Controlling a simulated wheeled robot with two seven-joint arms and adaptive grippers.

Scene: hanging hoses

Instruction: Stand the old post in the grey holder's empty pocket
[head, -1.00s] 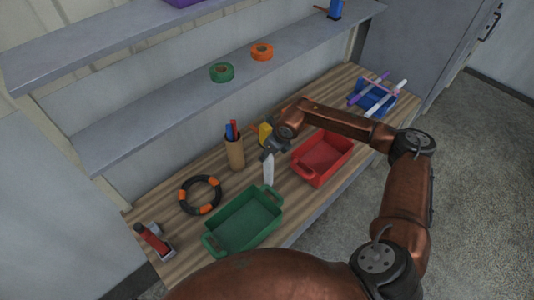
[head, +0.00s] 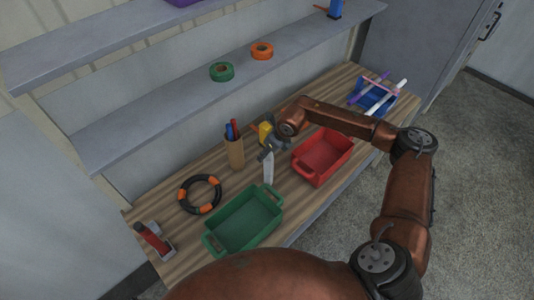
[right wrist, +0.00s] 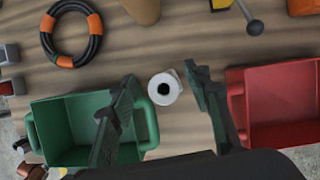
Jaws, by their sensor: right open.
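A white post (head: 268,168) stands upright on the wooden bench between the green and red bins. My left gripper is out of view.
A green bin (head: 214,243) and a red bin (head: 308,176) flank the post. Behind are a brown pen cup (head: 236,153), a black-orange ring (head: 183,195) and a yellow object (head: 265,133). A blue holder (head: 376,101) with sticks is at far right. A shelf (head: 150,120) overhangs the back.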

